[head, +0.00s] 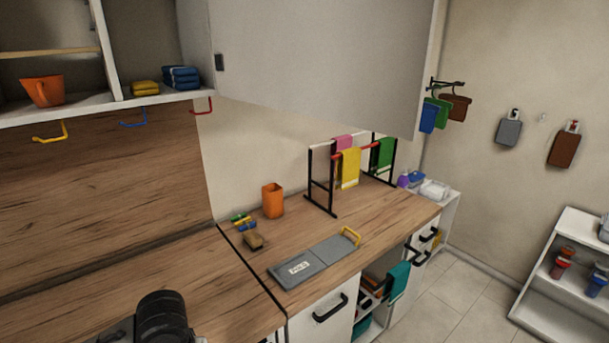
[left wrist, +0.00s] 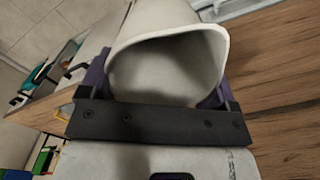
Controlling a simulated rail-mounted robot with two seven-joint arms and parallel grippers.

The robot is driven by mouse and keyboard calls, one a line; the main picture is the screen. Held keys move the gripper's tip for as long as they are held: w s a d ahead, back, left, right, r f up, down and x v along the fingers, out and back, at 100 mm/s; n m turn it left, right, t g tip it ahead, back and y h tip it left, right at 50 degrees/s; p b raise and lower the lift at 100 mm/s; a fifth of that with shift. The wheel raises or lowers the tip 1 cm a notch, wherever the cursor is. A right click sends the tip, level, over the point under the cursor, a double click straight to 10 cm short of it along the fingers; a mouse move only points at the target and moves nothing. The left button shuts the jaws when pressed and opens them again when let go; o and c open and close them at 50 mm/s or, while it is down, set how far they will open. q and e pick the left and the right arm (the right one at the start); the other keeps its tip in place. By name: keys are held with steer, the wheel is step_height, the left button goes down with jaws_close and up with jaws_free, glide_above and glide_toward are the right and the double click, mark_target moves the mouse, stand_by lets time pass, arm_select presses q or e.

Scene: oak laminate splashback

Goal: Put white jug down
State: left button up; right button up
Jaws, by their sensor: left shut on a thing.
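The white jug (left wrist: 168,65) fills the upper middle of the left wrist view, its open mouth facing the camera and its inside looking empty. My left gripper (left wrist: 160,92) is shut on the jug, with a purple finger on either side of it. The jug does not show in the head view. There only a dark part of my arm shows at the bottom left. I cannot tell whether the jug's base touches the worktop. My right gripper is in neither view.
The wooden worktop (head: 140,285) is largely clear at left. An open shelf (head: 60,113) with an orange jug (head: 42,91) hangs above.

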arm_select(q)
steer(key=w+d+r+m, duration=0.1)
steer(key=d+r, duration=0.3)
steer(key=r, duration=0.2)
steer(key=s+r+p, duration=0.4)
steer(key=r+p, duration=0.6)
steer(key=p, duration=0.2)
steer(key=s+r+p, duration=0.4)
steer(key=r+p, duration=0.7)
steer(key=p, duration=0.1)
steer(key=shift+s+a+p, duration=0.15)
steer(key=shift+s+p, duration=0.05)
steer(key=shift+p, duration=0.2)
steer(key=shift+f, duration=0.1)
